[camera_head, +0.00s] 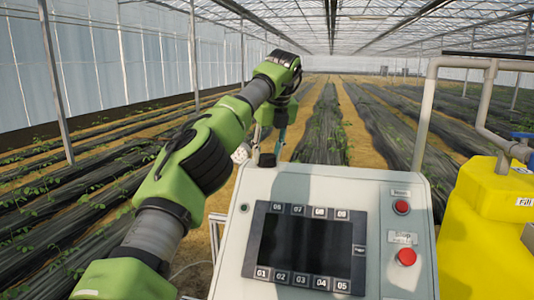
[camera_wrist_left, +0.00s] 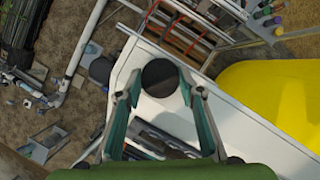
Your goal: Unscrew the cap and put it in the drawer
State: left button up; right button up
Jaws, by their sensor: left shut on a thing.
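The round black cap (camera_wrist_left: 160,77) sits between my left gripper's fingertips (camera_wrist_left: 160,88) in the left wrist view, seen from above. My left gripper is shut on it. In the head view the cap (camera_head: 267,160) shows as a small dark piece at the back top edge of the light grey control console (camera_head: 375,190), with my left gripper (camera_head: 269,146) pointing down over it. I cannot tell whether it is still on a thread. I cannot make out a drawer in either view. My right gripper is not in view.
The console has a dark screen (camera_head: 305,245) and two red buttons (camera_head: 405,257). A yellow tank (camera_head: 485,220) and a grey pipe frame (camera_head: 425,115) stand at the right. Planted rows lie behind.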

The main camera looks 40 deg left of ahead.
pick_arm(q)
jog(key=shift+n+g, duration=0.3)
jog(key=shift+n, duration=0.6)
jog(key=o, duration=1.5)
jog(key=shift+c, duration=0.2)
